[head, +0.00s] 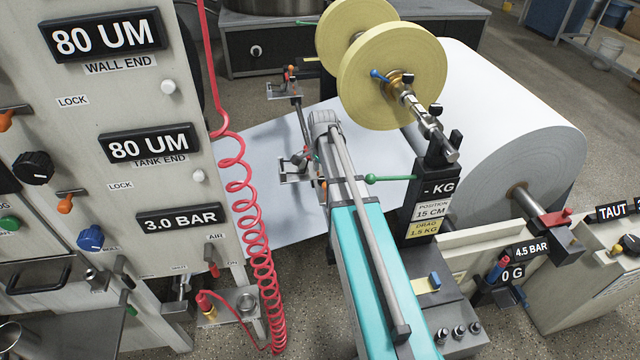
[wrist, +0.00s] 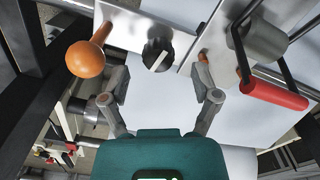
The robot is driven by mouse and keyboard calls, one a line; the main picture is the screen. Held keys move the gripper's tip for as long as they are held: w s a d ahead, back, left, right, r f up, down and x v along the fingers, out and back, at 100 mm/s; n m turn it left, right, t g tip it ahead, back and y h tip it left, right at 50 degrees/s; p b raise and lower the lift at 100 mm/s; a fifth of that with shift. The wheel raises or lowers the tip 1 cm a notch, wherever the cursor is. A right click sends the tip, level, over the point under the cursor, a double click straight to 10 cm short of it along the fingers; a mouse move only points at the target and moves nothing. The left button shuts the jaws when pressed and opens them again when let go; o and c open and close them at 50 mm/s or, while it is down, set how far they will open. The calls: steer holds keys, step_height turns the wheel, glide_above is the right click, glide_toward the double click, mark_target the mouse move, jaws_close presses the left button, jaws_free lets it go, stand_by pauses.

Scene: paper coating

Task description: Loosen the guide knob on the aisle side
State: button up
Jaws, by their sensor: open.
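In the wrist view, a black round knob (wrist: 157,55) with a white pointer line sits on a pale metal plate, ahead of my fingertips and roughly between them. An orange ball-ended handle (wrist: 86,58) is just left of it. My gripper (wrist: 160,84) is open and empty, its two grey fingers apart and not visibly touching the knob. In the head view, two small guide brackets stand over the white web: a far one (head: 284,90) and a nearer one (head: 296,166). My arm reaches toward them; the gripper fingers are hidden there. I cannot tell which bracket carries the black knob.
A red cylinder on a black bracket (wrist: 273,95) is close at the right in the wrist view. In the head view, a coiled red hose (head: 246,190) hangs left of my arm. Yellow discs (head: 392,72) and a white paper roll (head: 510,110) stand at the right.

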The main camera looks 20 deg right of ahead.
steer(key=shift+f+b, duration=0.8)
steer(key=shift+f, duration=0.3)
